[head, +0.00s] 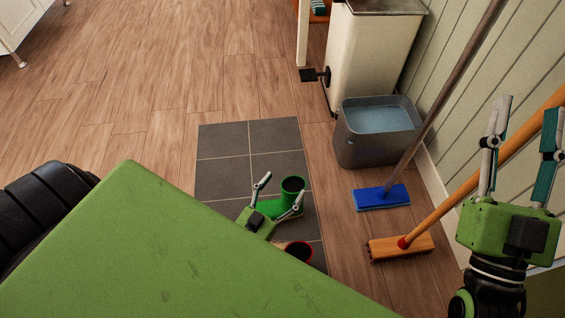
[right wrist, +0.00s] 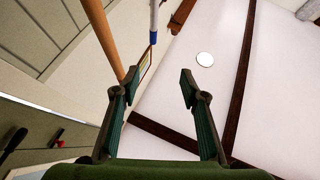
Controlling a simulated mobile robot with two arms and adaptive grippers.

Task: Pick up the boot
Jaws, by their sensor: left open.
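A green boot (head: 291,187) with a dark opening stands on the grey tiled patch (head: 240,148). Its foot points left in the head view. My left gripper (head: 283,186) is open, with its fingers apart on either side of the boot in this view. I cannot tell whether they touch it. A second, dark boot with a red rim (head: 300,247) stands nearer, its lower part hidden. My right gripper (head: 527,117) is raised at the right, open and empty. Its parted fingers also show in the right wrist view (right wrist: 187,80), pointing at the ceiling.
A grey tub of water (head: 354,150) stands by the wall, in front of a cream bin (head: 368,60). A blue mop head (head: 381,197) and an orange broom (head: 399,247) rest on the floor right of the tiles, handles leaning right. The wooden floor (head: 150,75) at the upper left is clear.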

